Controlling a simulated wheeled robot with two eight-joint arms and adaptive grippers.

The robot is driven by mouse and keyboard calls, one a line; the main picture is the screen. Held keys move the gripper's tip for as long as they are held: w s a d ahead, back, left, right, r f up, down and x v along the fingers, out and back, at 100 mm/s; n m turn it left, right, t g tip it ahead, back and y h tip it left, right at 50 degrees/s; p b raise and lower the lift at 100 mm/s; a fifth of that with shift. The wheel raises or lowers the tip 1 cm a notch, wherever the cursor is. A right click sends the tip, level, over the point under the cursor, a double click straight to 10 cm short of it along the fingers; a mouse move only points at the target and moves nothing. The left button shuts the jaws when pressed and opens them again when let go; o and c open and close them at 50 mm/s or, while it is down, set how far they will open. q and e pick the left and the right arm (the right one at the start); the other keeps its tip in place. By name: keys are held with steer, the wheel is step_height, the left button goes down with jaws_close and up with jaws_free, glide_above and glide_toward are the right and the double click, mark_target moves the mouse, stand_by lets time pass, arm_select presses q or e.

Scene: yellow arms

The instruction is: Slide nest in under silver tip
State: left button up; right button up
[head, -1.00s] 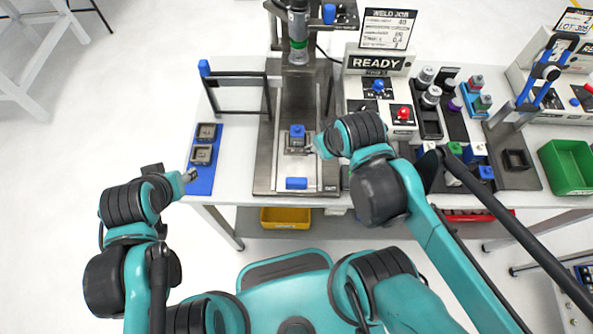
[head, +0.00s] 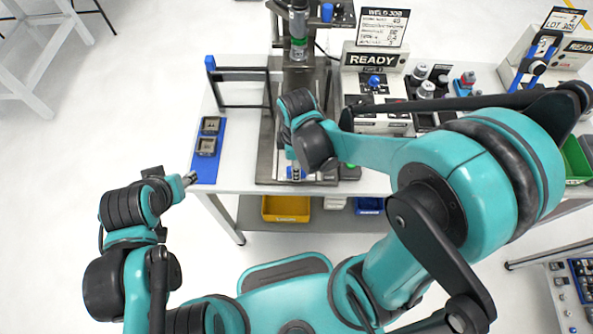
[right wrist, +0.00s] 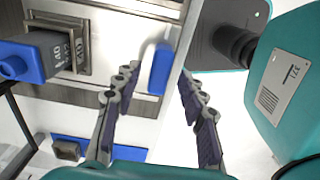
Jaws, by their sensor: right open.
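The nest (right wrist: 85,48) is a grey square holder on the metal slide, with a dark, blue-capped part (right wrist: 38,58) in it. My right arm hides it in the head view. The blue slide handle (right wrist: 160,68) stands at the front of the slide and shows in part in the head view (head: 289,173). My right gripper (right wrist: 157,76) is open, its fingers on either side of the handle in the picture; I see no contact. In the head view the right gripper (head: 296,168) points down over the slide's front. The silver tip (head: 298,50) hangs above the slide's back.
A blue tray (head: 207,175) with two grey square pieces lies left of the slide. A black frame (head: 240,72) stands behind it. Control boxes with a READY sign (head: 372,59) stand to the right. A yellow bin (head: 286,208) sits under the table.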

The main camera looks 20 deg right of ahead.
steer(key=shift+f+b, duration=0.35)
steer(key=shift+f, duration=1)
jaws_close()
steer(key=w+d, duration=0.1)
steer(key=w, duration=0.5)
steer(key=w+d+b, duration=0.1)
steer(key=w+d, duration=0.1)
steer(key=w, duration=0.4)
steer(key=w+d, duration=0.2)
steer(key=w, duration=0.4)
steer(key=shift+w+d, duration=0.15)
steer(key=shift+w, duration=0.05)
steer(key=shift+w+r, duration=0.1)
steer(key=shift+d, duration=0.1)
